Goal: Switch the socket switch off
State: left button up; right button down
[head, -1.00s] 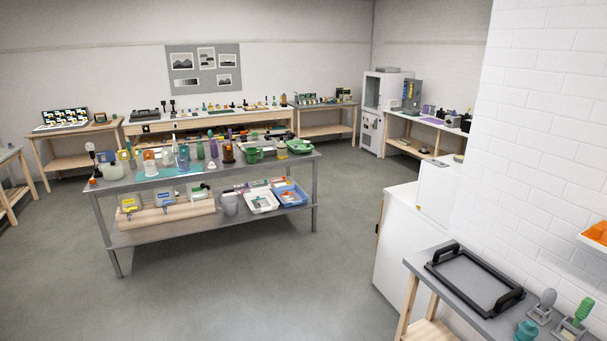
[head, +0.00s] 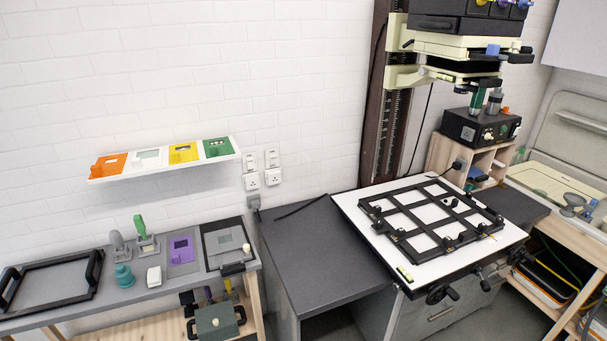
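Two small white switch plates, a left one (head: 249,162) and a right one (head: 272,158), are on the white brick wall. Directly below them are two white sockets with dark holes, a left one (head: 251,182) and a right one (head: 273,177). A grey plug-like piece (head: 254,202) sits just under the left socket. The rocker positions are too small to read, and I cannot tell which plate is the socket switch. Neither of my grippers is in view.
A grey bench (head: 317,250) stands below the sockets. The enlarger column (head: 388,110) and its baseboard (head: 345,203) with a black frame easel (head: 432,215) are to the right. A white shelf (head: 165,171) with colored boxes is left. A side table holds a black-handled tray (head: 45,285).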

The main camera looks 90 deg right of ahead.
aim_at(249, 162)
jog(key=z, duration=2.05)
